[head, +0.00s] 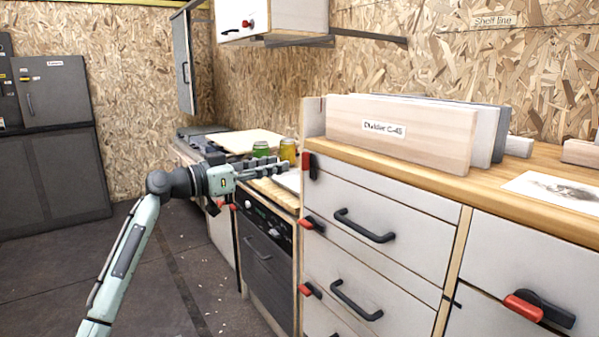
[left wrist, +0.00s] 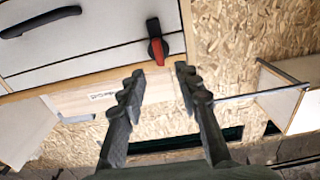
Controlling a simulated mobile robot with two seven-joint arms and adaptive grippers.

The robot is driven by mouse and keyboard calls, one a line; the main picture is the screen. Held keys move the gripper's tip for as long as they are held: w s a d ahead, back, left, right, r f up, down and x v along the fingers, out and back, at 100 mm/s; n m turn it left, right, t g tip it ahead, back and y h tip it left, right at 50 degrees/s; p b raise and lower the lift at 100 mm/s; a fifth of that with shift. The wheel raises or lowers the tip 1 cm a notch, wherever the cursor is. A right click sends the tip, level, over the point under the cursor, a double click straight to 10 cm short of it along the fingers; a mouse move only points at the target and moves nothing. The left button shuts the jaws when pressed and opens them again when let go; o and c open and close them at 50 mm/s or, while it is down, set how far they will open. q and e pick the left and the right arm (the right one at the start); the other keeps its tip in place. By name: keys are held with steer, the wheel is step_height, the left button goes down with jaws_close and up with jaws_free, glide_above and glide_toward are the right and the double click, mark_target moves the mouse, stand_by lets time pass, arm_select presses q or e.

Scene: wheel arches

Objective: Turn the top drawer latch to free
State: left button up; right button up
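The top drawer (head: 385,215) has a white front with a black bar handle (head: 365,226). Its red and black latch (head: 308,166) sits at the upper left corner of the drawer front and looks upright. In the left wrist view the latch (left wrist: 157,42) lies just beyond the fingertips, roughly in line with the gap between them. My left gripper (head: 284,168) is left of the latch in the head view, fingers pointing towards the cabinet. In the left wrist view this gripper (left wrist: 160,73) is open and empty, apart from the latch. My right gripper is not in view.
Lower drawers carry similar red latches (head: 313,223). A wooden divider board (head: 400,138) stands on the counter (head: 440,178). A wall cabinet (head: 270,18) hangs above. The floor at left is clear.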

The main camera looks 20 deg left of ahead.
mark_target(302, 160)
arm_select(q)
steer(key=x, duration=0.7)
steer(key=shift+f, duration=0.1)
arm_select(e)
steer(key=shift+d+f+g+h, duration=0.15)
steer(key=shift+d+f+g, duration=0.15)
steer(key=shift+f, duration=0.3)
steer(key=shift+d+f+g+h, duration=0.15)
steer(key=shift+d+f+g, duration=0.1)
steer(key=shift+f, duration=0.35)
arm_select(q)
jaws_close()
